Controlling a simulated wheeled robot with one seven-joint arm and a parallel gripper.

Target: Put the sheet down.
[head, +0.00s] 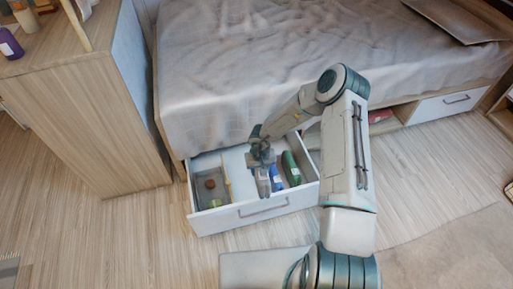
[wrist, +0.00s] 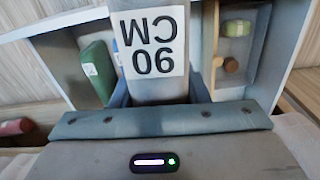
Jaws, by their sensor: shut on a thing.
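My gripper (head: 263,165) points down over the open drawer (head: 245,214) under the bed. It is shut on a grey sheet (head: 263,187), which looks like a narrow folded bundle. In the wrist view the sheet (wrist: 150,90) sits between the blue-grey fingers and carries a white label reading "90 CM", upside down. The sheet hangs at or inside the drawer's middle part; I cannot tell whether it touches the drawer floor.
In the drawer, a green bottle (head: 291,168) and a blue item (head: 276,178) lie right of the sheet. A divided-off part at left holds a round brown item (head: 210,184). The bed (head: 240,90) rises behind; a wooden cabinet (head: 85,125) stands at left.

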